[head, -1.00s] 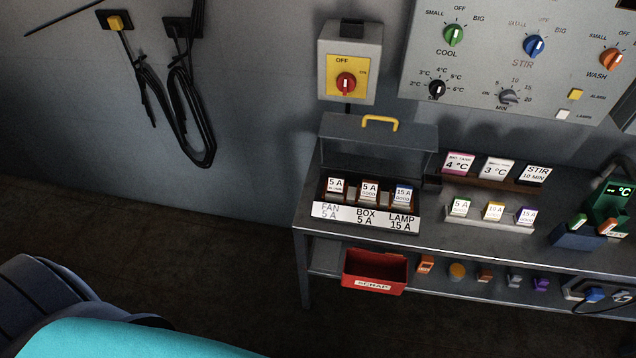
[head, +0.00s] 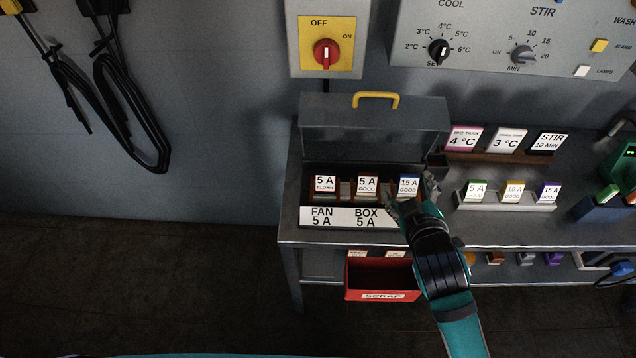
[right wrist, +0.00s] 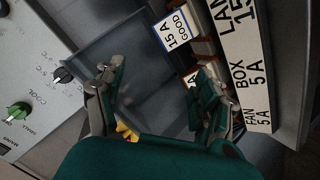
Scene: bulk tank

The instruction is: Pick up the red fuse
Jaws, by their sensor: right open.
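The open grey fuse box (head: 340,125) holds three fuses with white labels. The left fuse (head: 325,184) reads 5 A BLOWN, above FAN; the middle fuse (head: 367,185) reads 5 A GOOD, above BOX. The right fuse (head: 409,186) reads 15 A GOOD and has a blue edge; it also shows in the right wrist view (right wrist: 174,34). I cannot tell which fuse is red, as labels cover the fronts. My right gripper (head: 412,196) is open and empty in front of the box's right end. In the right wrist view its fingers (right wrist: 160,98) stand apart, one partly covering a label. My left gripper is not in view.
A red scrap bin (head: 380,294) hangs below the bench edge. A rack of 5, 10 and 15 A fuses (head: 508,203) and a rack of tags (head: 500,155) stand right of the box. The raised lid has a yellow handle (head: 376,98). A switch box (head: 327,40) hangs above.

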